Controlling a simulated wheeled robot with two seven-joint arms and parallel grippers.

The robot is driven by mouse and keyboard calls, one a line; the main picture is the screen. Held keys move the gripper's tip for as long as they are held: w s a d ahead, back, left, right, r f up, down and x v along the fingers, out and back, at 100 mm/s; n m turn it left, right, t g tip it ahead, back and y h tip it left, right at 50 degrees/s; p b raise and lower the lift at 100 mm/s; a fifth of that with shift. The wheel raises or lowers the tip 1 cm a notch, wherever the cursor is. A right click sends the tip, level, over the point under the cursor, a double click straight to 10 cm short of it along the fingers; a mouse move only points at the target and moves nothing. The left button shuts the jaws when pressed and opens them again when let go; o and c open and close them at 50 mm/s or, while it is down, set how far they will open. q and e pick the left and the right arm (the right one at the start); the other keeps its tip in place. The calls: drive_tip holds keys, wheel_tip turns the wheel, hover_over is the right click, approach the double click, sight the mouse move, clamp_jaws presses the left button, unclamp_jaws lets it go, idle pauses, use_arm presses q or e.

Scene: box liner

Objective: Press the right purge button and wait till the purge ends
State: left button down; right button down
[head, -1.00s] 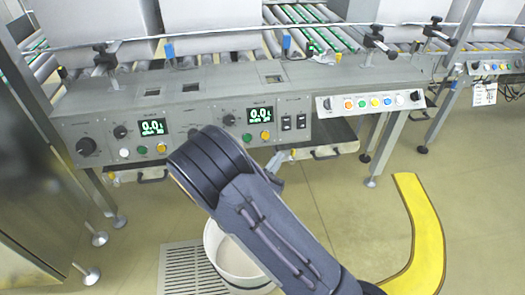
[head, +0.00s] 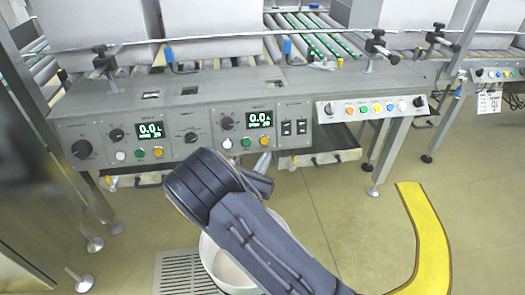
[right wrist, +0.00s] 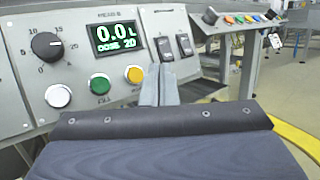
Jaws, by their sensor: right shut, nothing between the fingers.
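The right-hand dosing panel on the grey machine has a lit display (head: 258,119) reading 0.0 L. Below it sit a white button (head: 227,143), a green button (head: 246,142) and an orange button (head: 264,141); their labels are too small to read surely. In the right wrist view the white (right wrist: 58,95), green (right wrist: 99,84) and orange (right wrist: 133,76) buttons show large. My right gripper (right wrist: 151,88) is shut and empty, its tip close beside the orange button on the right; contact cannot be told. In the head view my forearm mostly hides it. My left gripper is not in view.
A similar left panel (head: 150,131) also reads 0.0. Two black rocker switches (right wrist: 175,46) lie right of the display, and a further row of coloured buttons (head: 370,107) beyond. A white bucket (head: 222,270) stands on the floor below. Yellow floor marking (head: 428,235) curves at right.

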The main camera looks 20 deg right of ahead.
sight(265, 141)
drive_tip(key=shift+w+d+f+b, duration=0.15)
drive_tip(key=shift+w+d+f, duration=0.1)
drive_tip(key=shift+w, duration=0.45)
drive_tip(key=shift+w+d+f+b, duration=0.15)
drive_tip(key=shift+w+f, duration=0.1)
drive_tip(key=shift+w, duration=0.4)
drive_tip(key=shift+w+d+f+b, duration=0.15)
drive_tip(key=shift+w+d+f, duration=0.1)
drive_tip(key=shift+w, duration=0.45)
drive_tip(key=shift+a, duration=0.1)
idle(0.3)
drive_tip(key=shift+w+d+f, duration=0.1)
drive_tip(key=shift+w+d, duration=0.5)
drive_tip(key=shift+w, duration=0.35)
drive_tip(key=shift+w+d+f, duration=0.1)
drive_tip(key=shift+w+d, duration=0.45)
drive_tip(key=shift+w, duration=0.35)
drive_tip(key=shift+w+d+f, duration=0.1)
drive_tip(key=shift+w, duration=0.25)
idle(0.4)
drive_tip(key=shift+s+a+r, duration=0.2)
drive_tip(key=shift+s, duration=0.55)
drive_tip(key=shift+p, duration=0.3)
